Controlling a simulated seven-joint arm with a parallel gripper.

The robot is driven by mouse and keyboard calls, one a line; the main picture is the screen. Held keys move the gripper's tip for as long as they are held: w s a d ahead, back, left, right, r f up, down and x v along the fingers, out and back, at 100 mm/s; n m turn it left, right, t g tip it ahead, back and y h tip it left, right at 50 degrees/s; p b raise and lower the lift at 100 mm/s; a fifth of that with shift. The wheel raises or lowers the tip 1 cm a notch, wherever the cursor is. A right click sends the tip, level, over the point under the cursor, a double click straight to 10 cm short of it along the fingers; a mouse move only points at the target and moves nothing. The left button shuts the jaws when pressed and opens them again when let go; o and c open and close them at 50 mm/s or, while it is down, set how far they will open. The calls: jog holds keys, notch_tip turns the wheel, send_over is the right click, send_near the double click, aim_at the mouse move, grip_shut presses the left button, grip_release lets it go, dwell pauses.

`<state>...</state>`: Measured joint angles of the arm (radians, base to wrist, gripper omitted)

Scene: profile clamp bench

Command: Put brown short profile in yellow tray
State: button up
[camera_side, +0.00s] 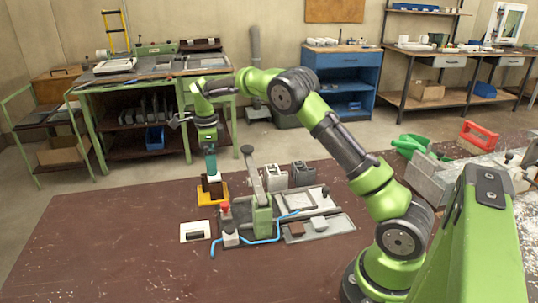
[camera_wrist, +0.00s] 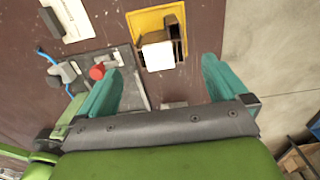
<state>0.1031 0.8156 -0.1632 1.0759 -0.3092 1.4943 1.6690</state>
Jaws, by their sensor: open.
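The yellow tray (camera_side: 203,199) lies on the brown bench top, left of the clamp; it also shows at the top of the wrist view (camera_wrist: 145,21). A dark brown piece (camera_side: 206,187) stands in it, with a white block beside or on it (camera_wrist: 158,56). I cannot tell whether these are one part. My gripper (camera_side: 210,174) is just above them, pointing down. In the wrist view its teal fingers are open and apart, with the white block beyond the gap (camera_wrist: 161,66). Another small brown block (camera_side: 296,229) lies on the grey tray to the right.
The green clamp (camera_side: 262,217) with its raised lever and a red knob (camera_side: 225,208) stands right of the yellow tray. A blue hose (camera_side: 262,241) runs in front. A white plate (camera_side: 195,231) lies in front of the tray. The bench's left part is clear.

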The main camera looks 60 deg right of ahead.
jog(key=s+a+r+n+t, duration=0.1)
jog(key=s+a+r+n, duration=0.25)
jog(key=s+r, duration=0.2)
jog(key=s+a+r+n+t+y, duration=0.1)
jog(key=s+a+r+n+t, duration=0.1)
jog(key=s+r+n, duration=0.3)
jog(key=s+a+r+n+t, duration=0.1)
jog(key=s+a+r+n, duration=0.15)
jog(key=r, duration=0.35)
jog(key=s+a+f+n+t, duration=0.1)
jog(key=s+a+n, duration=0.1)
jog(key=s+n, duration=0.4)
jog(key=s+a+f+n+t+y, duration=0.1)
jog(key=s+a+f+n+t, duration=0.1)
jog(key=s+n, duration=0.4)
jog(key=s+a, duration=0.1)
jog(key=s, duration=0.4)
jog(key=shift+s+a, duration=0.15)
jog(key=shift+a, duration=0.15)
